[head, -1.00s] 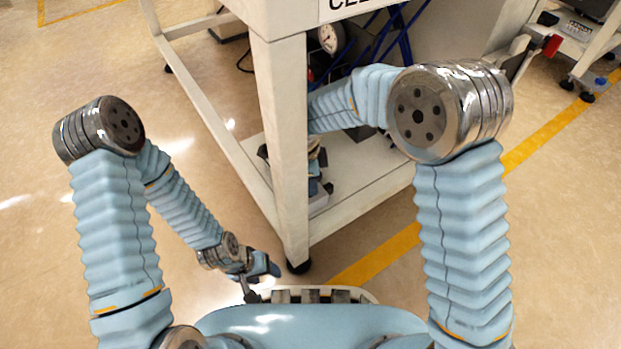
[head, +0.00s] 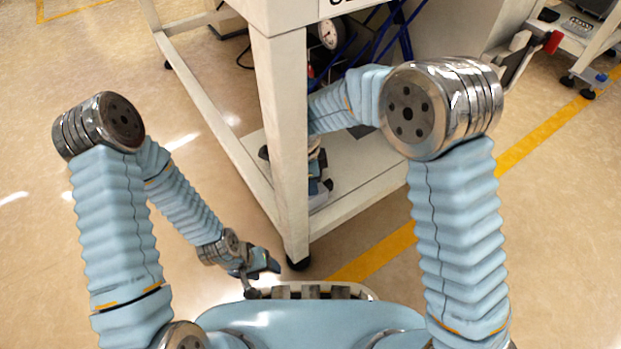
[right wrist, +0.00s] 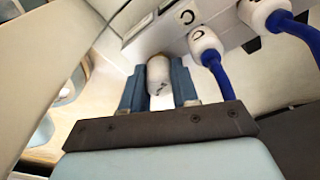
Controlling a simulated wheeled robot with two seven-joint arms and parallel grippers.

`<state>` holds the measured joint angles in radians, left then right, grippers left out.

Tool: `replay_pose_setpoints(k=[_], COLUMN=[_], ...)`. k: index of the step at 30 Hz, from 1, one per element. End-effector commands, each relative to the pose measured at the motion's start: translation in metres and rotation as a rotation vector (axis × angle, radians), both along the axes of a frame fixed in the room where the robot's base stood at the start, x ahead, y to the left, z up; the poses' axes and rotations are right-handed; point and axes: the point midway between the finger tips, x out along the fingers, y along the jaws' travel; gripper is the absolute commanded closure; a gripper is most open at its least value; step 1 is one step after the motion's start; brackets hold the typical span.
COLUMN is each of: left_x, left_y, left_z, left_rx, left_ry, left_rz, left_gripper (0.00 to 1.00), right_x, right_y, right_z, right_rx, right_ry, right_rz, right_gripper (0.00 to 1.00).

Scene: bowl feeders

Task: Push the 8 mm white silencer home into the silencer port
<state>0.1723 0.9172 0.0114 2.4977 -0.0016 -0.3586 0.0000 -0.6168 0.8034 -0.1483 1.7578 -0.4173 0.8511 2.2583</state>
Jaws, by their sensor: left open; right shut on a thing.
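In the right wrist view, my right gripper (right wrist: 159,88) is shut on the white silencer (right wrist: 159,72), a small rounded white cylinder with a dark mark on its side. Its far end is at the face of a pale grey block (right wrist: 155,35). The silencer port is hidden behind the silencer, so I cannot tell how deep it sits. In the head view my right gripper is hidden at the bench leg. My left gripper (head: 266,265) is open and empty, low over the floor beside the bench leg.
Two blue hoses with white fittings (right wrist: 205,43) come out of the block close to the right of my right gripper. The bench leg (head: 283,140) stands in front of my right forearm. A round gauge (head: 329,35) and blue tubes are under the bench.

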Motion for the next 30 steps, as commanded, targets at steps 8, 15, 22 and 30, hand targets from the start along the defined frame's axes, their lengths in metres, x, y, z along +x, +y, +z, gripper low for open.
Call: replay_pose_setpoints(k=[8, 15, 22, 30], left_x=[0.000, 0.000, 0.000, 0.000], left_y=[0.000, 0.000, 0.000, 0.000], left_z=[0.000, 0.000, 0.004, 0.015], left_rx=[0.000, 0.000, 0.000, 0.000], left_ry=[0.000, 0.000, 0.000, 0.000], left_rz=[0.000, 0.000, 0.000, 0.000], left_gripper=[0.41, 0.41, 0.41, 0.41], right_x=[0.000, 0.000, 0.000, 0.000], right_y=[0.000, 0.000, 0.001, 0.003], right_z=[-0.001, -0.001, 0.006, 0.022], right_rx=[0.000, 0.000, 0.000, 0.000], right_ry=[0.001, 0.001, 0.000, 0.000], right_rz=[0.000, 0.000, 0.000, 0.001], right_gripper=[0.65, 0.62, 0.62, 0.62])
